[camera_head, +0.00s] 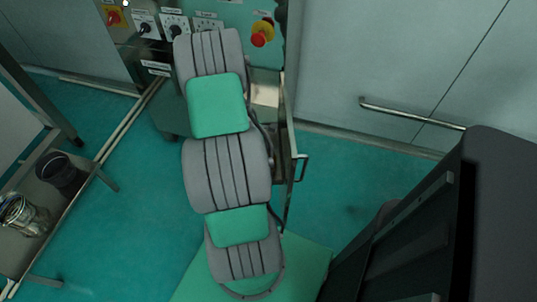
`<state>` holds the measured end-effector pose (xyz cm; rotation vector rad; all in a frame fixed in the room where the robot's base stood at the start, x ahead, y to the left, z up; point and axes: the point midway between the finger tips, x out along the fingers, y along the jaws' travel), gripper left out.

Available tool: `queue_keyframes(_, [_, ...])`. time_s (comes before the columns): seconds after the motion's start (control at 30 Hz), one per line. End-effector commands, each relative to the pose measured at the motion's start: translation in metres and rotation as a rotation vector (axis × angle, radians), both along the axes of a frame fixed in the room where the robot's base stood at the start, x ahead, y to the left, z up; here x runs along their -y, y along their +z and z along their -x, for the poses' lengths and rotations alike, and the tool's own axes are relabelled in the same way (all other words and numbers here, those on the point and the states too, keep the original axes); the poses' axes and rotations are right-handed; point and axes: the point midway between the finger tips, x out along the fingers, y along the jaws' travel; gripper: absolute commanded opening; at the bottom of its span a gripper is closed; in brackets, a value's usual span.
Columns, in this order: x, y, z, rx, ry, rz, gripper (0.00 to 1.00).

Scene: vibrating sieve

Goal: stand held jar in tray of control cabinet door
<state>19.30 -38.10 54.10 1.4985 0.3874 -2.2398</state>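The control cabinet (233,14) stands at the top, with dials, a red switch and a red button on its front. What looks like its door (289,150) stands out toward me, seen nearly edge-on, with a dark handle (301,168) on its right side. A pale, shallow surface (265,95) beside my arm at the door's inner side may be the tray; I cannot tell for sure. My grey and green arm covers the middle of the view. My gripper and the held jar do not show.
At the left, a low shelf or cart (25,248) holds a dark bucket (60,172) and a clear jar-like container (22,214). A large dark body (430,240) fills the lower right. Grey wall panels with a bar handle (412,113) stand behind. Green floor (345,195) is free right of the door.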

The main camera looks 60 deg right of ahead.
Motion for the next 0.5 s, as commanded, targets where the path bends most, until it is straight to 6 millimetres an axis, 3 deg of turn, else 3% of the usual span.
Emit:
queue_keyframes(0.17, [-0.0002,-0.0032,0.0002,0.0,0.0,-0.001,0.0])
queue_keyframes(0.2, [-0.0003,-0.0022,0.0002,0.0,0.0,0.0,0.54])
queue_keyframes(0.43, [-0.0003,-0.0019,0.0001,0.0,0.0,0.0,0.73])
queue_keyframes(0.5, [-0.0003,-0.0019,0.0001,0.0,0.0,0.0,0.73])
